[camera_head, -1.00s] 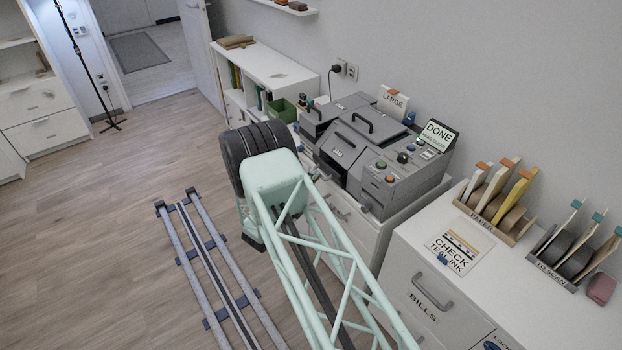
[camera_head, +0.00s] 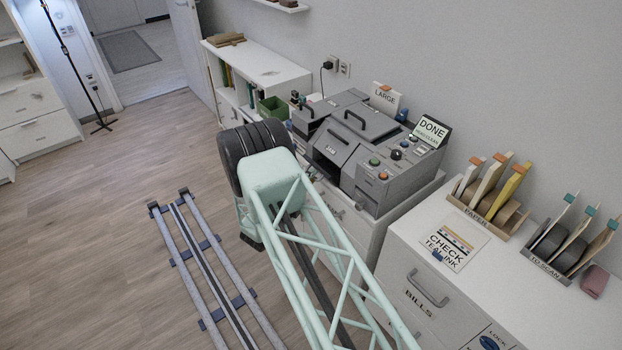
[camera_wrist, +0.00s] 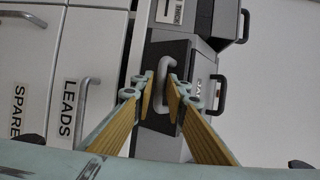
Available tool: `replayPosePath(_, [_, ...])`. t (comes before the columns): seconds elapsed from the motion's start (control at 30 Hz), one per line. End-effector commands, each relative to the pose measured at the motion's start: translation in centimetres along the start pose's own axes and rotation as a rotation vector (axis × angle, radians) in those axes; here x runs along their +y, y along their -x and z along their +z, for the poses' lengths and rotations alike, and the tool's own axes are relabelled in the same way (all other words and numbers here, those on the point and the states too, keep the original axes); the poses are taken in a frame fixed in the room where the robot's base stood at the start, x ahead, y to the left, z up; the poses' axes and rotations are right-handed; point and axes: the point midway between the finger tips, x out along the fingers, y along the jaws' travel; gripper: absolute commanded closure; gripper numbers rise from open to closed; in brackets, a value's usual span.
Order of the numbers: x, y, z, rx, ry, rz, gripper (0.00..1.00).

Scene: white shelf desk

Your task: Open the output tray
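The grey machine (camera_head: 388,186) stands on the white cabinets against the wall, with a DONE display (camera_head: 430,132) on top. In the wrist view its dark front panel (camera_wrist: 180,48) carries a light grey loop handle (camera_wrist: 163,62), beside a cover labelled JAM (camera_wrist: 198,92). I see no label naming the output tray. My gripper (camera_wrist: 160,80) is open, with its yellow-lined fingertips apart on either side of the loop handle. Whether they touch it I cannot tell. In the head view my arm hides the gripper.
Drawers labelled LEADS (camera_wrist: 68,108) and SPARE (camera_wrist: 18,103) have handles near my gripper's left side. A black cover handle (camera_wrist: 220,96) stands out at right. Paper holders (camera_head: 490,205) stand on the right cabinet. The floor at left is clear beyond the rail (camera_head: 205,265).

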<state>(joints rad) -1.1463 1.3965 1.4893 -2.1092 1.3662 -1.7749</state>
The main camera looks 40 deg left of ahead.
Motion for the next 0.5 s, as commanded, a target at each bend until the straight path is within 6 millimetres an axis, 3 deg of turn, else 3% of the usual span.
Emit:
replayPosePath(0.27, [-0.1, 1.0, 0.1, -0.002, 0.000, 0.000, 0.87])
replayPosePath(0.5, [-0.1, 3.6, 0.1, -0.001, 0.001, -0.001, 0.87])
